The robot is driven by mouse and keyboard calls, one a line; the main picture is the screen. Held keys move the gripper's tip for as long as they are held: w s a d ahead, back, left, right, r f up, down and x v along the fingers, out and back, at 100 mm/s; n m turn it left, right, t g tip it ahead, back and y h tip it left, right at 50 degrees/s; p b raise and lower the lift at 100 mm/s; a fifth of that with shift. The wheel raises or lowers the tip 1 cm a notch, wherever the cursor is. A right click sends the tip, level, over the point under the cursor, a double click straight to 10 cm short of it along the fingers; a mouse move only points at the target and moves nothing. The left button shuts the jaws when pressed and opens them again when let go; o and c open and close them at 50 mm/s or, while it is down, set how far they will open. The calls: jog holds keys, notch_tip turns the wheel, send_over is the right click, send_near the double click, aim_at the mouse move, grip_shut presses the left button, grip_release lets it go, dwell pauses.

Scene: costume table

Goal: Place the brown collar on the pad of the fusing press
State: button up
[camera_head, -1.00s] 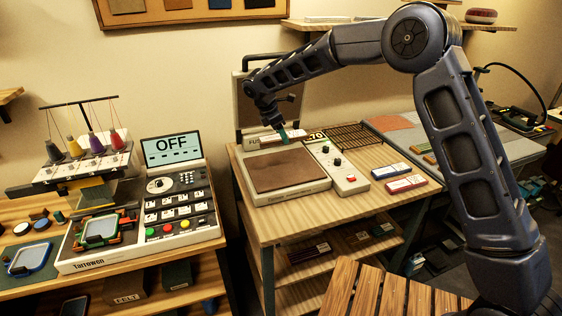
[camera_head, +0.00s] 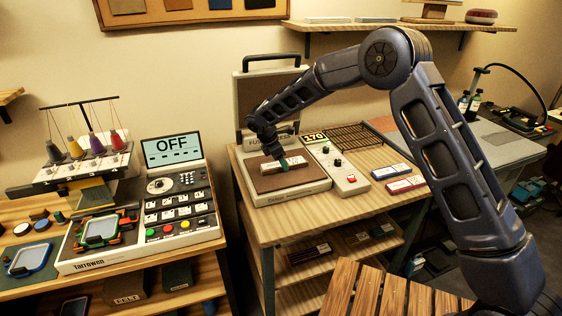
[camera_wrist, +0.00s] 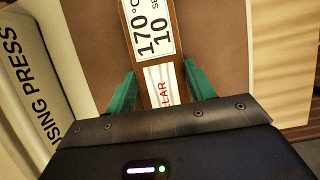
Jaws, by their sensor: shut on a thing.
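The fusing press stands open on the wooden table, its lid (camera_head: 250,97) raised at the back and its flat brown pad (camera_head: 275,184) facing up. My gripper (camera_head: 283,163) is over the pad's rear part, shut on the brown collar (camera_head: 297,162), a narrow brown piece with white labels. In the wrist view, the collar (camera_wrist: 174,62) passes between my green fingers (camera_wrist: 158,88), with "170 °C 10 SEC" and part of "COLLAR" readable. The brown pad (camera_wrist: 218,40) lies below it. I cannot tell whether the collar touches the pad.
The press's control panel (camera_head: 338,168) with knobs stands right of the pad. A dark wire rack (camera_head: 352,137) is behind it. A blue-labelled piece (camera_head: 390,172) and a red-labelled piece (camera_head: 405,185) lie further right. An embroidery machine (camera_head: 140,225) stands on the left table.

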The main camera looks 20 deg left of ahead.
jog(key=o, duration=1)
jog(key=shift+f, duration=0.1)
jog(key=v, duration=1.2)
